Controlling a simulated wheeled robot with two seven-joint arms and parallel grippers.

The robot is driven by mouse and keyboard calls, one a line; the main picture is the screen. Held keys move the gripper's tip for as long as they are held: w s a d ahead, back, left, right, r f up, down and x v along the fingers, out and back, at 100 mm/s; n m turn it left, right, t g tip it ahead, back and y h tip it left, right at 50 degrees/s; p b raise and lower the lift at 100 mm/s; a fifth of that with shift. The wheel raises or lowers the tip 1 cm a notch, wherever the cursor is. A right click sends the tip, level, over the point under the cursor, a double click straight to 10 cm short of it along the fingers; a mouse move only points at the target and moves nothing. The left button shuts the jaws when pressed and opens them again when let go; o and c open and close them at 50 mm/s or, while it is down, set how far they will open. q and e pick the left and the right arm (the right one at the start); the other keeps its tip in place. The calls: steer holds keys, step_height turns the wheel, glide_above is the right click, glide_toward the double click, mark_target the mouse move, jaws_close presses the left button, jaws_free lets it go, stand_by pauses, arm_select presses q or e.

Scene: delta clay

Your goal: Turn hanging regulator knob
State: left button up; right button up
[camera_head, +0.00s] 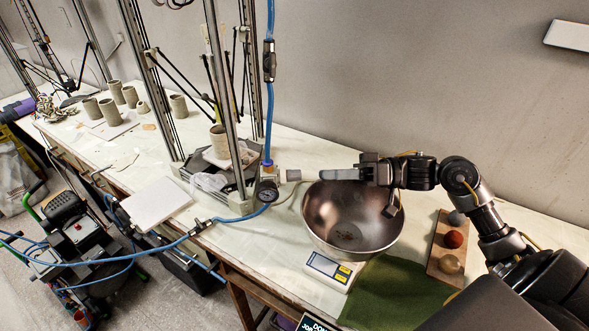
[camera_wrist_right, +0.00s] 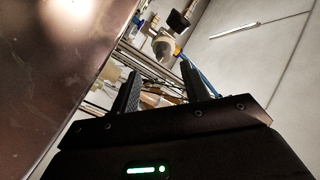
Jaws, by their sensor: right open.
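The regulator (camera_head: 268,176) hangs on the blue air hose in front of the metal frame, with a round pressure gauge (camera_head: 267,191) on its front. A short grey cylinder (camera_head: 293,175), which looks like its knob, points right toward my right gripper. My right gripper (camera_head: 326,174) is open and empty, level with the knob and a short gap to its right, above the steel bowl. In the right wrist view my two fingers (camera_wrist_right: 160,72) stand apart, and a pale rounded end (camera_wrist_right: 163,46), likely the knob, shows beyond them. My left gripper is not in view.
The large steel bowl (camera_head: 352,218) stands on a white scale (camera_head: 333,270) right under my right gripper. A wooden board with balls (camera_head: 447,246) lies to the right. Metal frame posts (camera_head: 225,90) rise behind the regulator. Clay cups (camera_head: 110,112) stand further left.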

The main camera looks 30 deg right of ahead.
mark_target(293, 176)
arm_select(q)
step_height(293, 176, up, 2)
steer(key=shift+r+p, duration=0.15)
steer(key=shift+p, duration=0.95)
arm_select(e)
steer(key=x, duration=0.7)
steer(key=shift+s+a+r, duration=0.15)
steer(key=shift+s+a, duration=0.1)
steer(key=shift+s, duration=0.05)
steer(key=shift+c, duration=0.5)
steer(key=c, duration=0.9)
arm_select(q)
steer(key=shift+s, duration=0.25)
